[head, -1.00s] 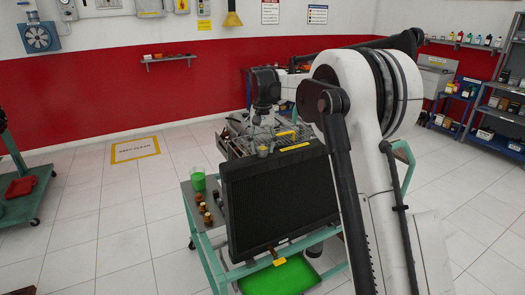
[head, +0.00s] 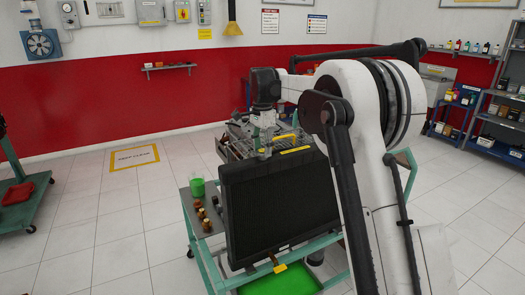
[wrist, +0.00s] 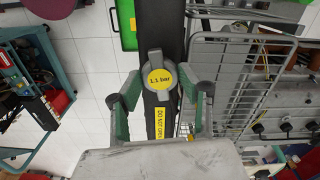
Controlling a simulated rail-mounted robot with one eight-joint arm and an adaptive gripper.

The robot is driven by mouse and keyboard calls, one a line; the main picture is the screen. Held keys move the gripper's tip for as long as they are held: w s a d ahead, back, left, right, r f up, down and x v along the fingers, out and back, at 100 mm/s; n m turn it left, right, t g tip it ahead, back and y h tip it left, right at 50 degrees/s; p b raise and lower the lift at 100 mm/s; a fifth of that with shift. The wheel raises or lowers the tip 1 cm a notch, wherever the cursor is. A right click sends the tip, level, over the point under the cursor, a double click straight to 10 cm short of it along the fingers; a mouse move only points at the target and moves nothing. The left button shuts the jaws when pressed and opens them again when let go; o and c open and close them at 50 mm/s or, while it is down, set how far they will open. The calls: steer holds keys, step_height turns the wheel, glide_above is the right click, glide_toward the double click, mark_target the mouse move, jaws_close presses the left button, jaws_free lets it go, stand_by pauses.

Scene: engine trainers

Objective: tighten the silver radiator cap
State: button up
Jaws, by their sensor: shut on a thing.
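The silver radiator cap (wrist: 160,62) has a round yellow "1.1 bar" label and stands on top of the black radiator (head: 275,215). In the wrist view the fingers of my gripper (wrist: 160,88) are on either side of the cap and closed on it. In the head view my gripper (head: 264,148) points down at the radiator's top edge, and the cap is hard to make out there. A yellow "DO NOT OPEN" strip (wrist: 160,123) lies along the radiator top beside the cap. The cap's underside and seat are hidden.
The radiator stands on a teal-framed cart. A green cup (head: 197,187) and several brown-and-gold parts (head: 202,213) sit on its left side. A green tray (head: 281,277) is below. Engine parts and a wire rack (wrist: 241,77) are close behind the radiator.

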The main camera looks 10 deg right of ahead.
mark_target(263, 151)
steer(key=shift+m, duration=0.9)
steer(key=o, duration=1.2)
steer(key=shift+c, duration=0.2)
step_height(263, 151, up, 12)
steer(key=shift+s, duration=0.1)
